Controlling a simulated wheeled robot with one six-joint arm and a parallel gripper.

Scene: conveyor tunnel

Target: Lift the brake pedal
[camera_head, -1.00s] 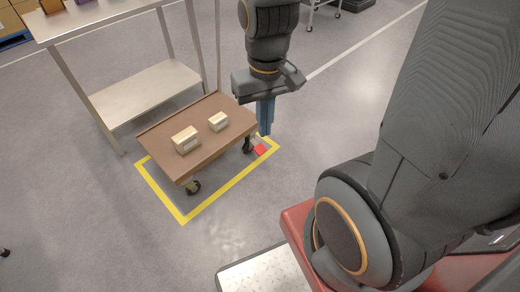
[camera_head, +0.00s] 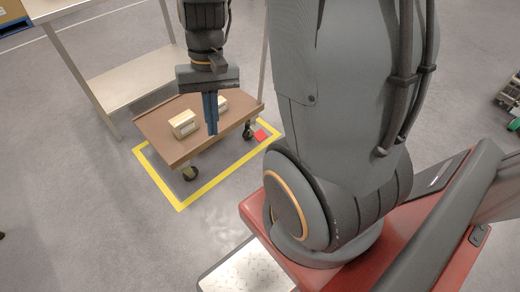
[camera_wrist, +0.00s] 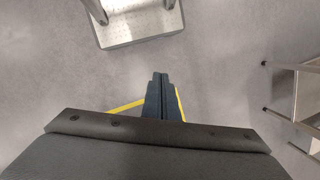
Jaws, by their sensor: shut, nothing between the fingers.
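The brake pedal appears to be the small red piece (camera_head: 261,135) low beside the right caster (camera_head: 249,131) of a brown cart (camera_head: 153,121); its tilt is too small to tell. My gripper (camera_head: 212,132) has its blue fingers together and empty, pointing down. In the head view it overlaps the cart's front right part, left of the red piece; its height above the deck is unclear. In the wrist view my closed fingers (camera_wrist: 160,78) point over grey floor, and the red piece does not show.
Two small boxes sit on the cart; the left one (camera_head: 184,124) is plain, the other (camera_head: 222,104) is partly behind my fingers. Yellow floor tape (camera_head: 190,201) frames the cart. A metal shelf table (camera_head: 130,74) stands behind.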

